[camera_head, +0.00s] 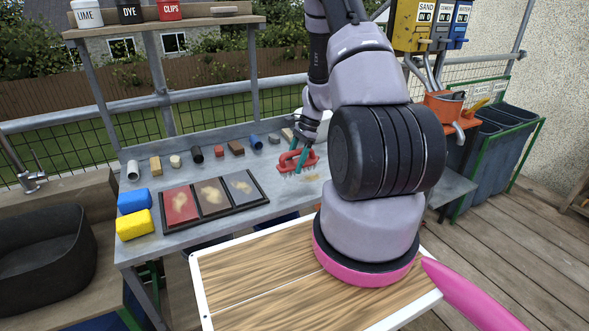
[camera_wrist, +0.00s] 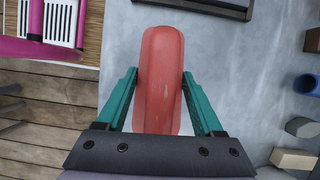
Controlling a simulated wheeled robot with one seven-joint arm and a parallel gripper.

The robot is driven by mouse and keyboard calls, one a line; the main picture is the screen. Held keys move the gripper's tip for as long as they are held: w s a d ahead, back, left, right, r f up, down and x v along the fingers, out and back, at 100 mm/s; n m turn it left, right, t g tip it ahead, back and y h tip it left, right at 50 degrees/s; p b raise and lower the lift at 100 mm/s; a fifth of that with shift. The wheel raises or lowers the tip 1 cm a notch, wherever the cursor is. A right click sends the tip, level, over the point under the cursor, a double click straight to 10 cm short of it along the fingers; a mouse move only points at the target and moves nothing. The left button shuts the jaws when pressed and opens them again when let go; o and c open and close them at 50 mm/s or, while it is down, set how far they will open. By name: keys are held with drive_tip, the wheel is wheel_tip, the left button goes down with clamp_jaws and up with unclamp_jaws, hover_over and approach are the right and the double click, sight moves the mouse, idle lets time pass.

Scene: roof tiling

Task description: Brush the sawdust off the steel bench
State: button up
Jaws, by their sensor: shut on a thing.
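My gripper (camera_head: 300,161) has teal fingers shut on a red brush (camera_head: 285,164) with pale bristles, held over the right part of the grey steel bench (camera_head: 262,207). In the wrist view the brush (camera_wrist: 160,70) lies between the two teal fingers (camera_wrist: 160,100). A small patch of tan sawdust (camera_head: 311,177) lies on the bench just right of the brush. Whether the bristles touch the bench I cannot tell. In the wrist view the brush hides the surface beneath it.
A black-framed tray (camera_head: 262,199) with three panels, red, brown and grey, each bearing tan dust, lies left on the bench. Blue (camera_head: 134,200) and yellow (camera_head: 135,224) sponges stand beside it. Several small blocks and cylinders line the back. A black basin (camera_head: 40,255) is far left.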

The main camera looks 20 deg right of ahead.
sight(295, 151)
drive_tip(key=shift+r, duration=1.85)
